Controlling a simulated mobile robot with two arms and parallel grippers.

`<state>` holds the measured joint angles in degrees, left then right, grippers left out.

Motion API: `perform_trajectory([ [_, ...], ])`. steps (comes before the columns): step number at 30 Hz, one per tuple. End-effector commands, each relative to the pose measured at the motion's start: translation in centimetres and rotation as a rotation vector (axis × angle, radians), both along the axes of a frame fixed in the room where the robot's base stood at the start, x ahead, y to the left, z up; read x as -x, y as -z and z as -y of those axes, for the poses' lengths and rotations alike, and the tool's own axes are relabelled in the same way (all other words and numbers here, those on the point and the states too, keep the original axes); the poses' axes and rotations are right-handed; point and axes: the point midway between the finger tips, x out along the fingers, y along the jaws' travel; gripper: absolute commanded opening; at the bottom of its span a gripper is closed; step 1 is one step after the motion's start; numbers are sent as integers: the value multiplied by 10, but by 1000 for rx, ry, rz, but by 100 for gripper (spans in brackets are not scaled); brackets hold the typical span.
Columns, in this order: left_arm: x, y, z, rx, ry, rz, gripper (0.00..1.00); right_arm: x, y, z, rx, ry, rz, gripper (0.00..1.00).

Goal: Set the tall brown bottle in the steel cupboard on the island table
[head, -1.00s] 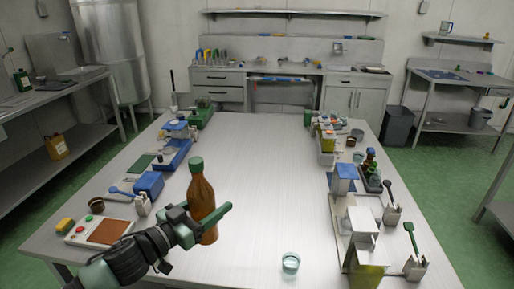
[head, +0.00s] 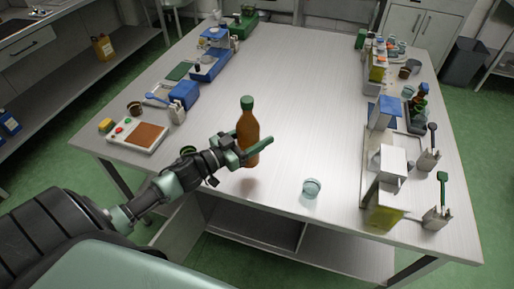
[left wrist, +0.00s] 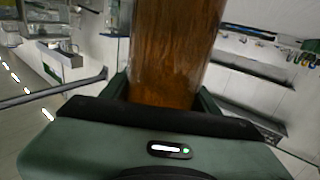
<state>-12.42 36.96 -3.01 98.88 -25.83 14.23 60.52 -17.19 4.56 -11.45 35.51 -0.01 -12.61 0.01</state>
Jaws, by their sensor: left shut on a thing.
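The tall brown bottle (head: 247,132) has a green cap and stands upright in my left gripper (head: 250,147). The gripper is shut around the bottle's body. In the left wrist view, the brown bottle (left wrist: 172,50) fills the middle, between the two dark fingers. The bottle is over the near part of the island table (head: 300,110), and a soft shadow lies on the top below it. It looks slightly above the surface, but I cannot tell the exact gap. My right gripper is not in view. The steel cupboard cannot be surely identified here.
A small glass jar (head: 312,188) stands right of the bottle. A scale with a brown plate (head: 150,136) and a blue box (head: 184,94) are on the left edge. White stands (head: 391,165) and tool holders (head: 436,218) line the right edge. The table's middle is clear.

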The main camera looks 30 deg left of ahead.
Motion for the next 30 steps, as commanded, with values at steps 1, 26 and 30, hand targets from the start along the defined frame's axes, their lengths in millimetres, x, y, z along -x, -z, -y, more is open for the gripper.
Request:
perform_trajectory([
  [1, -1, 5, 0, 4, 0, 6, 0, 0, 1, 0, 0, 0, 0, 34],
  [26, -1, 57, 0, 0, 2, 8, 0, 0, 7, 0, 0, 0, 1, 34],
  [30, 0, 62, 0, -1, 0, 1, 72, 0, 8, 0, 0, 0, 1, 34],
])
